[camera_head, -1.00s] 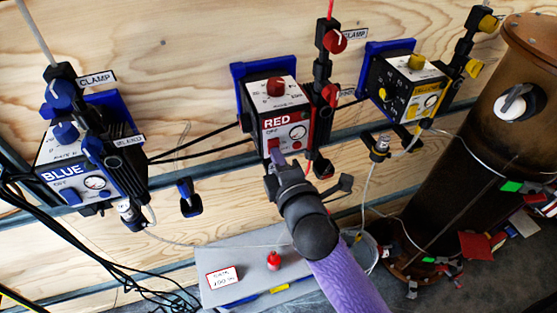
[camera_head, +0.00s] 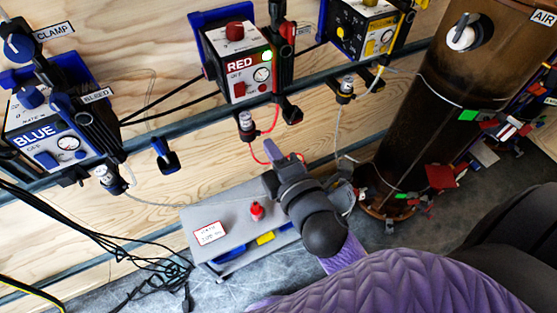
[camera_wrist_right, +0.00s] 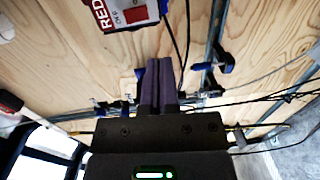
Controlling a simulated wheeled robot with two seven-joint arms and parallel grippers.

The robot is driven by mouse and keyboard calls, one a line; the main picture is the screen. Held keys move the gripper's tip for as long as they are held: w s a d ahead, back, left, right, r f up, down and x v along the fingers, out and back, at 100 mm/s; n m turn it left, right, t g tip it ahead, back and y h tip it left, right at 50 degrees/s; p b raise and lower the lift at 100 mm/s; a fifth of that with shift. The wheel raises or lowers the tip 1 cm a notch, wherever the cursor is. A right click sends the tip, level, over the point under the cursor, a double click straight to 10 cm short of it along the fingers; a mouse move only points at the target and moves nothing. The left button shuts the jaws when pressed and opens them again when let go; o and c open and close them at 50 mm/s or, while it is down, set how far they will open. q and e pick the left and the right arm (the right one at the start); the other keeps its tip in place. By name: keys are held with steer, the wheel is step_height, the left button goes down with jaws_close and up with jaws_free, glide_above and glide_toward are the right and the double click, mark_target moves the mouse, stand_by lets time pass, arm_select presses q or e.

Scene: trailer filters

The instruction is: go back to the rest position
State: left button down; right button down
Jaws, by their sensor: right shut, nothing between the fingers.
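My right gripper (camera_head: 280,158) is in the lower middle of the head view, in front of the grey cart and below the red box. It is shut and empty, and touches nothing that I can see. In the right wrist view its two dark fingers (camera_wrist_right: 161,84) lie together. The red-labelled box (camera_head: 240,62) is on the wooden wall, with a green light lit on its front. A corner of the red box (camera_wrist_right: 125,14) also shows at the top of the wrist view. My left gripper is not in view.
The blue-labelled box (camera_head: 45,132) is on the wall at left, the yellow box (camera_head: 366,28) at upper right. A grey cart (camera_head: 198,215) with a small red object (camera_head: 257,211) stands below. A brown cylinder (camera_head: 432,110) stands at right. Black cables (camera_head: 70,225) hang at lower left.

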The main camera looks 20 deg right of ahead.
steer(key=shift+s+f, duration=0.15)
steer(key=shift+s, duration=0.95)
steer(key=s+f+m+g+b, duration=0.1)
steer(key=s+f+m+g, duration=0.25)
steer(key=f, duration=0.85)
steer(key=s+f+m+g, duration=0.3)
steer(key=f+g, duration=0.1)
steer(key=f, duration=0.8)
steer(key=s+d+f+m+g, duration=0.2)
steer(key=s+f+m+g, duration=0.2)
steer(key=s+f, duration=0.4)
steer(key=s+d+f+m+g+b, duration=0.1)
steer(key=s+d+f+m+g, duration=0.2)
steer(key=s, duration=1.1)
step_height(320, 180, down, 5)
steer(key=shift+s+r+m+g+h, duration=0.2)
steer(key=shift+m+g+h, duration=0.2)
steer(key=shift+m+g, duration=0.65)
